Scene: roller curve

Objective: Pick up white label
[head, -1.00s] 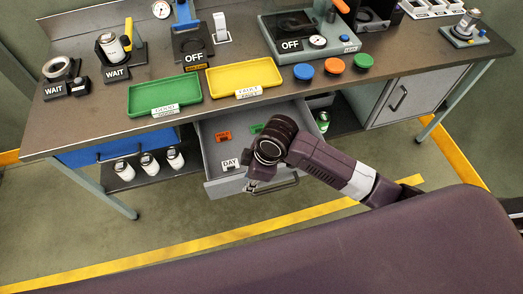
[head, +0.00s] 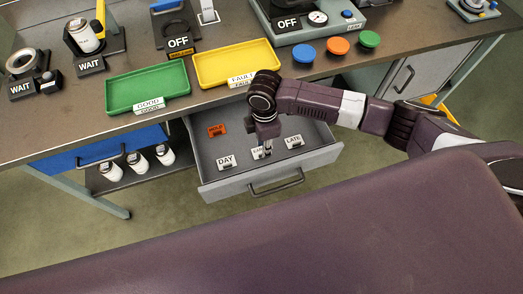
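Several white labels lie in the open grey drawer: one reading DAY (head: 226,162) at the left, one reading LATE (head: 294,142) at the right, and a partly hidden one (head: 258,153) between them. My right gripper (head: 266,151) points down into the drawer at this middle label. Its fingers are small and dark here, and I cannot tell whether they are open or shut on the label. My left gripper is out of view.
The drawer (head: 225,186) also holds an orange label (head: 217,130). Above it on the bench are a green tray (head: 148,88) and a yellow tray (head: 237,62). White bottles (head: 138,166) stand on a shelf to the left.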

